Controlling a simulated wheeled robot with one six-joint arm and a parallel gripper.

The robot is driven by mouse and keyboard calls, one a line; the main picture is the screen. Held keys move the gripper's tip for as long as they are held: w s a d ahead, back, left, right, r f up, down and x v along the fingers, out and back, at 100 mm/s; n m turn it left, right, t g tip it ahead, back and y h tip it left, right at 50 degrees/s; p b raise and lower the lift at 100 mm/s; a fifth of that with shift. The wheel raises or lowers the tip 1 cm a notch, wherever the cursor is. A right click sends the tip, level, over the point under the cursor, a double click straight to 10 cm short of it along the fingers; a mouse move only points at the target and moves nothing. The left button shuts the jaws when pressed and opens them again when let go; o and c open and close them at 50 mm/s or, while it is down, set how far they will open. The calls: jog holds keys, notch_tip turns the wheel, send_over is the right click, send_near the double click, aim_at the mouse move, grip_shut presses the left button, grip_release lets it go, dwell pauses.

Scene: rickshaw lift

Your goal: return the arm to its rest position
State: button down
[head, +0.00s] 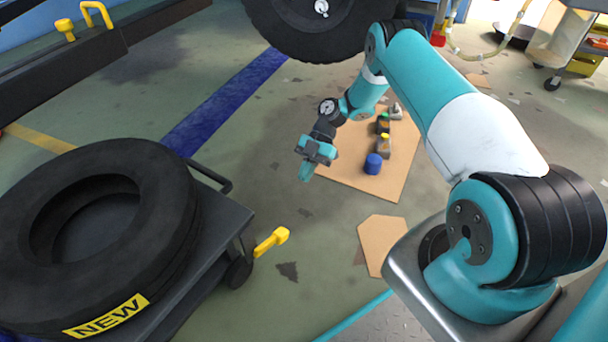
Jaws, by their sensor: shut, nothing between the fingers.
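My gripper (308,168) is in the middle of the head view, at the end of my teal and white arm. It points down and is shut with nothing in it. It hangs beside the left edge of a cardboard sheet (345,180). The arm rises from its base at the lower right, bends high up at the top and comes down toward the middle.
A tire marked NEW (165,215) lies on a dark cart (215,225) at the left. A yellow-handled part (271,241) is beside the cart. A blue cylinder (373,164) and small parts stand on the cardboard. A mounted wheel (320,30) is at the top.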

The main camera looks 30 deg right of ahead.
jog(key=s+a+r+m+h+p, duration=0.1)
jog(key=s+a+r+m+p, duration=0.2)
jog(key=r, duration=0.7)
jog(key=a+r+m+t+h+p, duration=0.15)
jog(key=a+r, duration=0.35)
jog(key=r, duration=0.5)
jog(key=s+a+r+m+h+p, duration=0.1)
jog(key=s+a+r+m, duration=0.3)
jog(key=r, duration=0.6)
jog(key=s+a+r+m+t+h+p, duration=0.15)
jog(key=s+r+m, duration=0.25)
jog(key=s+r, duration=0.4)
jog(key=s+a+r+m+t+p, duration=0.1)
jog(key=s+a+r+m+p, duration=0.4)
jog(key=s, duration=0.6)
notch_tip(320, 180, up, 38)
jog(key=d+n+p, duration=0.1)
jog(key=d+p, duration=0.1)
jog(key=p, duration=3.3)
jog(key=shift+w+r, duration=0.2)
jog(key=shift+w, duration=0.1)
